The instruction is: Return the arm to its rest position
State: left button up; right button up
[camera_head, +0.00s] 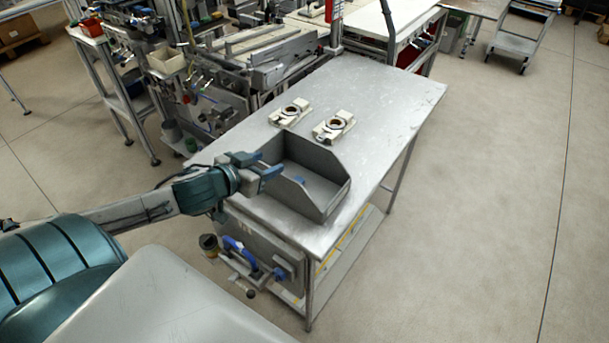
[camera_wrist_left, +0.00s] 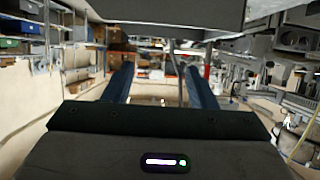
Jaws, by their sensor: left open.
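My left arm comes in from the left in the head view. My left gripper (camera_head: 258,165) is open and empty at the near left side of the grey open bin (camera_head: 325,162), close to its wall. I cannot tell whether it touches the bin. In the left wrist view the two blue fingers of the left gripper (camera_wrist_left: 158,85) stand apart with nothing between them. A grey surface (camera_wrist_left: 170,12) spans the top of that view. My right gripper is not in view.
The bin stands on a metal table (camera_head: 400,95). Two pale fixtures with round openings, one left (camera_head: 290,112) and one right (camera_head: 334,127), sit behind it. Machines (camera_head: 260,50) crowd the back left. The floor at right (camera_head: 500,200) is clear.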

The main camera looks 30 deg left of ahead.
pick_arm(q)
jog(key=shift+s+r, duration=0.2)
jog(key=shift+s, duration=0.2)
jog(key=s+d+f+g+y, duration=0.1)
jog(key=s+d+f+g, duration=0.4)
jog(key=s+f, duration=0.4)
jog(key=s+d+f+g+y, duration=0.1)
jog(key=s+d+f+g, duration=0.45)
jog(key=s, duration=0.55)
jog(key=a+f, duration=0.3)
jog(key=f, duration=3)
jog(key=s+a+f+g, duration=0.1)
jog(key=s+f, duration=1.6)
jog(key=s, duration=0.1)
jog(key=shift+f+n+g, duration=0.3)
jog(key=shift+f+g, duration=0.05)
jog(key=shift+f, duration=0.05)
